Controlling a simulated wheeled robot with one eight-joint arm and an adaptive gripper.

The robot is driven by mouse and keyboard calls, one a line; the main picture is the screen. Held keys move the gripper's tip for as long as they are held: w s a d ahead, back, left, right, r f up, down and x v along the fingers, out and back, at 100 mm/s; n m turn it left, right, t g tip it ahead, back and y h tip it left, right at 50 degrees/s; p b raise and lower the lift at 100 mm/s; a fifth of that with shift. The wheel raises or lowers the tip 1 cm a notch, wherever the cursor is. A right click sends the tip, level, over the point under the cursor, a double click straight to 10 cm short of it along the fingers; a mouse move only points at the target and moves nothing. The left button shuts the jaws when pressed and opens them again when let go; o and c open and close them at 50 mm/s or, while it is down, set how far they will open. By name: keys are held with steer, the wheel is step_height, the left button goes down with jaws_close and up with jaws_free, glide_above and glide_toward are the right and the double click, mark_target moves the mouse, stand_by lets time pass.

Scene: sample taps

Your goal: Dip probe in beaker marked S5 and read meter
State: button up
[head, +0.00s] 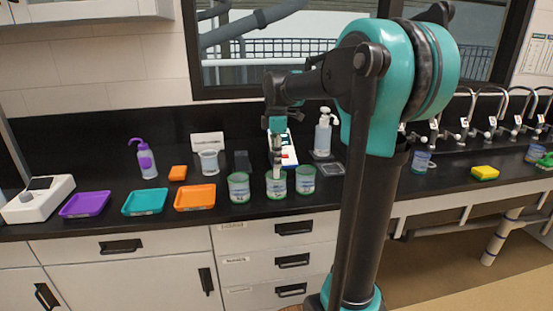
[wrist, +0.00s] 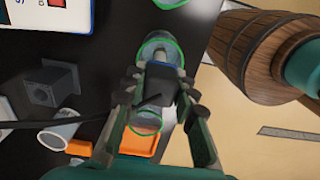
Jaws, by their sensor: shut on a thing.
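My gripper (head: 278,135) is shut on the probe, whose dark body (wrist: 157,82) shows between the fingers in the wrist view. In the head view the pale lower part of the probe (head: 277,161) points down at the middle (head: 276,187) of three green-rimmed beakers. I cannot tell whether its tip is inside that beaker. The left beaker (head: 239,190) and right beaker (head: 305,182) stand beside it. Their labels are too small to read. The meter (head: 290,150), a white panel with red and blue parts, stands behind the gripper, partly hidden; its reading is not legible.
A dark holder (head: 241,160) and a clear cup (head: 209,162) stand behind the beakers. Orange (head: 195,197), teal (head: 145,201) and purple (head: 85,204) trays lie to the left. A pump bottle (head: 323,135) stands behind right. My arm hides part of the counter.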

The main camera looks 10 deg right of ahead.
stand_by(0.9)
steer(key=shift+r, duration=4.7)
